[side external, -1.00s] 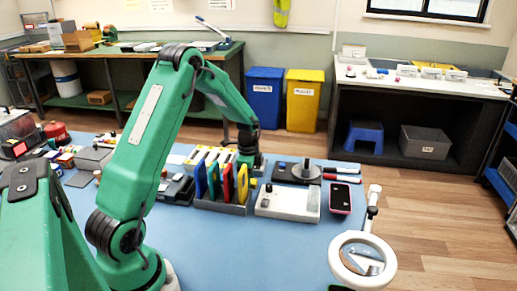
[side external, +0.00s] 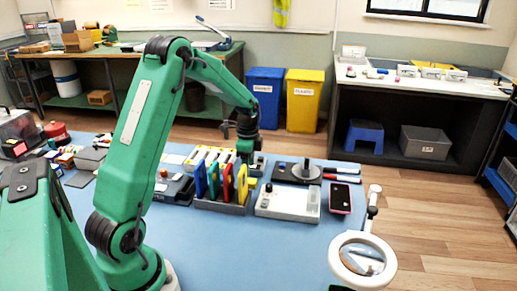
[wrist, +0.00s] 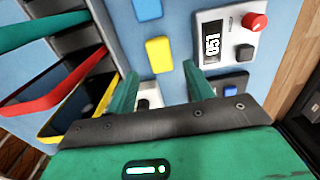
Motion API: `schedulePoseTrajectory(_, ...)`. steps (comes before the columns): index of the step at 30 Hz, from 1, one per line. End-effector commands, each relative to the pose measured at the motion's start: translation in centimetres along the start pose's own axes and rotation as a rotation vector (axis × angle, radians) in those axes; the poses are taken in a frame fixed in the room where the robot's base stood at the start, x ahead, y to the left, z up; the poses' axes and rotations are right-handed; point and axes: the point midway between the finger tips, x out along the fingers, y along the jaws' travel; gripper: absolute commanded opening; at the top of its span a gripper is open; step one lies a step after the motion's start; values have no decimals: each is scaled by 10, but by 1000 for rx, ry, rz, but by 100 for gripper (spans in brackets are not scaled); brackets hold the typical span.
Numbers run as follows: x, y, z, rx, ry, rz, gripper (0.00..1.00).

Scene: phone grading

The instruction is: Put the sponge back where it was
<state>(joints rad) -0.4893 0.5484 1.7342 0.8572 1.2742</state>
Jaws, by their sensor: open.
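The sponge (wrist: 159,53) looks like the small yellow block lying on the blue mat in the wrist view. In the side view a bit of yellow (side external: 251,182) shows at the right end of the slotted rack and is probably the same block. My gripper (wrist: 161,70) is open and empty. Its green fingers point to either side of the sponge, with a gap between them. In the side view my gripper (side external: 246,150) hangs above the back of the mat, behind the rack, and its fingertips are hard to make out.
The rack (side external: 220,207) holds upright coloured panels left of the sponge. A pale device (side external: 288,202) with a display and red button (wrist: 257,20) stands right of it. A blue block (wrist: 148,9) lies close by. A phone (side external: 340,197) and ring magnifier (side external: 343,245) are farther right. The front mat is clear.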

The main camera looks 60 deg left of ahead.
Motion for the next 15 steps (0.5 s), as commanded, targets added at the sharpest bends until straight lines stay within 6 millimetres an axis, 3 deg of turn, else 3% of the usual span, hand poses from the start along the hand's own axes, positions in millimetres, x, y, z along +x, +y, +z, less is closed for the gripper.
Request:
schedulePoseTrajectory(7,-42,-1,0,0,1,-3,52)
schedulePoseTrajectory(15,-65,0,0,0,0,0,52)
